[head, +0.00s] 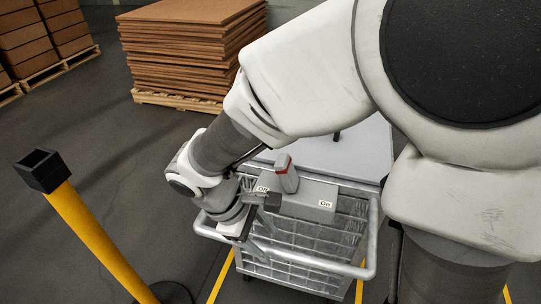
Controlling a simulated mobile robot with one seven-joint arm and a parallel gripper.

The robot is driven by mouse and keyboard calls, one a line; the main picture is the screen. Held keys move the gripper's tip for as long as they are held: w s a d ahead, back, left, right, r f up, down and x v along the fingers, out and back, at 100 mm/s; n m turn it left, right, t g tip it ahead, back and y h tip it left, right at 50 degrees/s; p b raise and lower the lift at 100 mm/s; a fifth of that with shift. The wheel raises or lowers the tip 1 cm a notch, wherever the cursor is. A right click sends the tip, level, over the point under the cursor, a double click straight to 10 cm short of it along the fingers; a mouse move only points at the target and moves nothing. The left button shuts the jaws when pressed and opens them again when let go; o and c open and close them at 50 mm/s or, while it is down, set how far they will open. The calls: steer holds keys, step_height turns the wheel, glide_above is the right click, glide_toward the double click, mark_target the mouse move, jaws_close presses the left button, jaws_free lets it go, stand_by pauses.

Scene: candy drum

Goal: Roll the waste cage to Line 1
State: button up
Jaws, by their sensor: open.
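The waste cage (300,262) is a silver wire cage on the floor at the lower middle of the head view, with a tubular rail (338,268) around its near side. A grey box (308,204) marked "Off" at left and "On" at right sits at its top, with a grey, red-banded lever (285,174) leaning to the left. My gripper (257,213) is open at the cage's near left top corner, just left of the box and over the rail. Whether it touches the rail or the box I cannot tell. My arm hides part of the cage and box. Line 1 is not identifiable.
A yellow post (98,238) with a black top stands at the left front. A stack of brown sheets (190,45) on a pallet is behind. Brown boxes (25,40) on pallets stand at the far left. Yellow floor lines (222,275) flank the cage. Floor between post and stack is clear.

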mark_target(274, 249)
steer(key=shift+b+x, duration=0.4)
steer(key=shift+x, duration=1.3)
jaws_close()
